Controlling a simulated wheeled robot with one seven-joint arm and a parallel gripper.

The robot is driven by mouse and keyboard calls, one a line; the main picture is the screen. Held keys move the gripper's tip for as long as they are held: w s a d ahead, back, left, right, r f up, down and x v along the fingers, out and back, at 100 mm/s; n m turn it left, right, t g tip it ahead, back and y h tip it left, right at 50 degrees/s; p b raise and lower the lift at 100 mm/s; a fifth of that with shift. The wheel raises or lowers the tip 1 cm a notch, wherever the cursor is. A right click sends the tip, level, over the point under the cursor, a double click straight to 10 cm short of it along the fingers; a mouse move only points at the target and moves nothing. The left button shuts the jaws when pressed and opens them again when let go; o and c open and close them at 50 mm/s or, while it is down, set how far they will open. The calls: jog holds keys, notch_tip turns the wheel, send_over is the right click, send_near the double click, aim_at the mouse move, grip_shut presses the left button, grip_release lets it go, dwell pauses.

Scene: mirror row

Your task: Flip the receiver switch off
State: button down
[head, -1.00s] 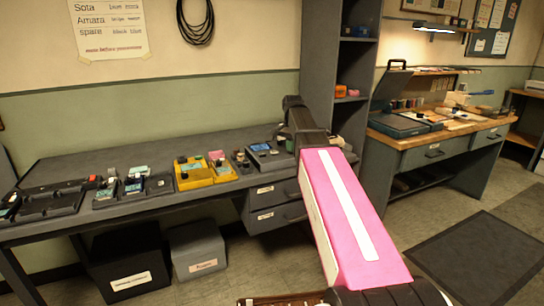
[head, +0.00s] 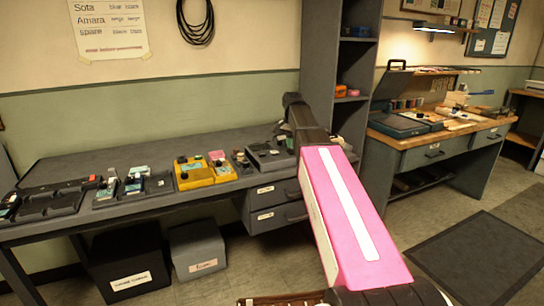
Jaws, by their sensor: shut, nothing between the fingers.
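A flat grey unit (head: 266,157) lies at the right end of the long bench, next to my arm; it looks like the receiver. Its top looks grey and dark, and its switch is too small to make out. My pink arm reaches over the bench from the lower right. My gripper (head: 281,131) is at the dark far end of the arm, just behind the unit's right side. It is partly hidden by the arm and shut with nothing in it. I cannot tell whether it touches the unit.
On the long bench (head: 130,160), a yellow tray (head: 193,177) with small devices is left of the unit. Other dark trays (head: 60,203) stand farther left. A tall grey shelf (head: 318,60) rises behind my arm. Two bins (head: 198,250) stand under the bench. A second workbench is right.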

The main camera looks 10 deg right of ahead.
jog(key=shift+r, duration=2.55)
